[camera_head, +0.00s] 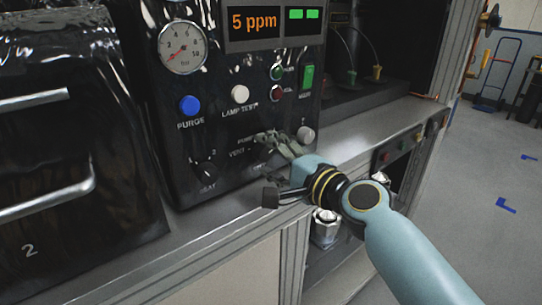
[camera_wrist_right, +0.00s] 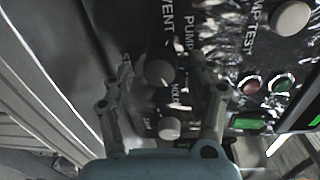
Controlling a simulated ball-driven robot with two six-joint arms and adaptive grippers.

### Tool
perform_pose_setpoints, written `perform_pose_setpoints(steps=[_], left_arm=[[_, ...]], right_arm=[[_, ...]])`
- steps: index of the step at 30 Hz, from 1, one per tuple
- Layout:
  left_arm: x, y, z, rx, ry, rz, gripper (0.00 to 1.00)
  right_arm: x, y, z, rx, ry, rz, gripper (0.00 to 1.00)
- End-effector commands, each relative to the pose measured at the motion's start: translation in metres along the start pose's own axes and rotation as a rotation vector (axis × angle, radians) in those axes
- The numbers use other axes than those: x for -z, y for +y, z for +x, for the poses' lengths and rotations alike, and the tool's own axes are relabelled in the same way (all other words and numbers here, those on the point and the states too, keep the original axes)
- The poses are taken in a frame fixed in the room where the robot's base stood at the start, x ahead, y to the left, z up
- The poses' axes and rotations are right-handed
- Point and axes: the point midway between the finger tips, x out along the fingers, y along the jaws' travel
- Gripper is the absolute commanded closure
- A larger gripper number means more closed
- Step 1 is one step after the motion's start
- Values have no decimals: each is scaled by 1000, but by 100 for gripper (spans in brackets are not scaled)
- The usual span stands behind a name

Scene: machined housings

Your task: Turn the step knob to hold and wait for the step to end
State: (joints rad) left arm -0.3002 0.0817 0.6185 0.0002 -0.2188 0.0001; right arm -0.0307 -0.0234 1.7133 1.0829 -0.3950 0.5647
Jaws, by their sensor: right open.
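The step knob (camera_wrist_right: 160,73) is a dark round knob on the black panel, with VENT and PUMP lettering around it in the right wrist view. Its pointer direction is too blurred to tell. My right gripper (camera_wrist_right: 165,78) is open, with one finger on each side of the knob; I cannot tell if they touch it. In the head view the right gripper (camera_head: 275,142) reaches the panel from the lower right and its fingers hide the knob. My left gripper is not in view.
A blue PURGE button (camera_head: 189,105), a white LAMP TEST button (camera_head: 240,94) and another black knob (camera_head: 205,172) are on the panel. A pale round knob (camera_head: 305,134) is right beside my fingers. A dial gauge (camera_head: 182,48) is above. A black housing (camera_head: 70,130) stands left.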

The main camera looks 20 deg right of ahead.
Motion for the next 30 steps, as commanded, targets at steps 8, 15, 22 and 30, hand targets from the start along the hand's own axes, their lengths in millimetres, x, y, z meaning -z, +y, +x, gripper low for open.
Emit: perform_pose_setpoints(steps=[8, 15, 22, 30], left_arm=[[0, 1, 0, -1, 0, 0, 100], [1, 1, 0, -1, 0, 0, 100], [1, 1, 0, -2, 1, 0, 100], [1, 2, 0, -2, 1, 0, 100]], right_arm=[[0, 2, -42, -4, 0, -3, 42], [0, 1, -94, -3, -1, -2, 42], [0, 0, -118, -1, 0, 0, 42], [0, 0, -120, 0, 0, 0, 42]])
